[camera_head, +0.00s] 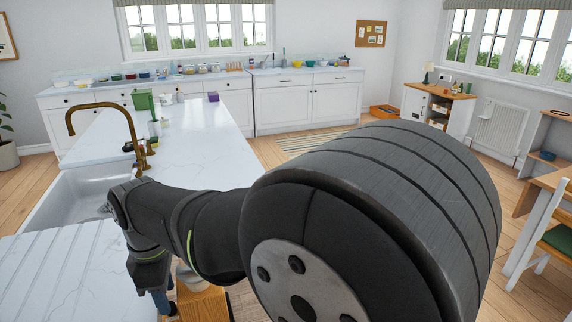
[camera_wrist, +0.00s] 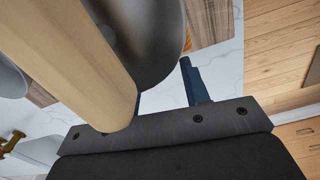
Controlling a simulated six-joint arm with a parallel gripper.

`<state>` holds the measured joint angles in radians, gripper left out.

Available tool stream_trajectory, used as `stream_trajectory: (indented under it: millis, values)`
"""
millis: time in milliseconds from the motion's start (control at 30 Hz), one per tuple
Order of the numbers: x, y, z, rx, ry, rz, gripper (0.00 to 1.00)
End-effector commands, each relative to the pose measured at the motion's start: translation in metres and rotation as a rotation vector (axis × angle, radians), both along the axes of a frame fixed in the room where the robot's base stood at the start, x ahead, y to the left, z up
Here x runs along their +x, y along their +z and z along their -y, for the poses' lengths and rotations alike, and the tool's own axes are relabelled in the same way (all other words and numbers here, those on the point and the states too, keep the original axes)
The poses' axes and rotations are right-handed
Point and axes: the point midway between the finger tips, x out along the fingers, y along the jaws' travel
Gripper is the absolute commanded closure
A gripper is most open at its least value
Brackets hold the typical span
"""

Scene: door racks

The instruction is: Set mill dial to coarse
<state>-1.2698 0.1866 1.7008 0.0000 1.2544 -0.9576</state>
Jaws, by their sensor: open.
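My gripper (camera_head: 160,302) is low at the left of the head view, partly behind my own arm, at the edge of the white counter. In the wrist view my gripper (camera_wrist: 165,88) is open. One blue finger shows clearly there; the other side is hidden behind a pale wooden part (camera_wrist: 68,50) close to the camera. A dark grey rounded part (camera_wrist: 150,38) lies beside the wooden part, close to the fingers. They may belong to the mill, but I cannot tell. No dial or setting mark is readable. I cannot tell whether the gripper touches anything.
The marble counter (camera_head: 175,140) runs away from me, with a sink (camera_head: 85,195) and brass tap (camera_head: 105,106) at left. A wooden block (camera_head: 203,303) is beside the gripper. A green container (camera_head: 143,100) stands farther back. My arm hides much of the right foreground.

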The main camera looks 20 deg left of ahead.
Motion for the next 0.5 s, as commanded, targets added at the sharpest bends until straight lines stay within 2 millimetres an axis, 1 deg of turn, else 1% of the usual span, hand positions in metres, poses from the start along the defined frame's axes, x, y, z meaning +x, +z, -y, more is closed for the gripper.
stream_trajectory:
  millis: [33, 133, 267, 300, 500]
  values:
    - [0.000, -0.012, 0.001, -0.005, 0.000, -0.001, 0.58]
    - [0.000, -0.032, 0.001, -0.004, 0.000, -0.001, 0.58]
    - [0.000, -0.030, 0.000, 0.001, -0.126, 0.001, 0.58]
    - [0.001, -0.019, -0.001, 0.006, -0.135, 0.003, 0.58]
    - [0.000, 0.022, -0.001, 0.005, -0.134, 0.002, 0.58]
